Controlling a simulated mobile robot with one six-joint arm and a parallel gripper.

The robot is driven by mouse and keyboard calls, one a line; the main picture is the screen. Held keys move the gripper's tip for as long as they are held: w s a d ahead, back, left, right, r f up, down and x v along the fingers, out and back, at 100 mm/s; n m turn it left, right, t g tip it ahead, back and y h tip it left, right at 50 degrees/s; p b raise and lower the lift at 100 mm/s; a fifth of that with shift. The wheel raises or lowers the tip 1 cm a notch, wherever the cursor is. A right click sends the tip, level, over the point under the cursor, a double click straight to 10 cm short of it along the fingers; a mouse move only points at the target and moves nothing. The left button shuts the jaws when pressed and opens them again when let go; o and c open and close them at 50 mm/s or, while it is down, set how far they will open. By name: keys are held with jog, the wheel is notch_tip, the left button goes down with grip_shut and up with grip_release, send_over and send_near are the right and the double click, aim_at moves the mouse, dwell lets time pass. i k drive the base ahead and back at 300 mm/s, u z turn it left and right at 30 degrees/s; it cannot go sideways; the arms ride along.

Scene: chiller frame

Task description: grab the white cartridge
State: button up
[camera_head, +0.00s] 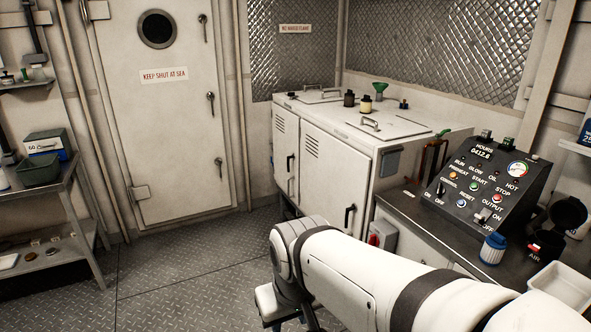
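I cannot clearly pick out a plain white cartridge. A small upright cylinder with a blue top and a paler ribbed body (492,250) stands on the dark counter at right, in front of the control panel. A cream jar with a dark cap (366,105) stands on the white cabinet top. I cannot tell whether either is the cartridge. My white arm reaches in from the lower right and bends down near the bottom middle.
The white cabinet (345,160) stands against the back corner. A metal shelf unit (62,190) stands left. The floor (180,270) between is clear.

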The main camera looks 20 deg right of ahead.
aim_at(494, 246)
jog(key=i, duration=2.05)
jog(key=z, duration=4.05)
jog(key=i, duration=1)
jog(key=u, duration=0.05)
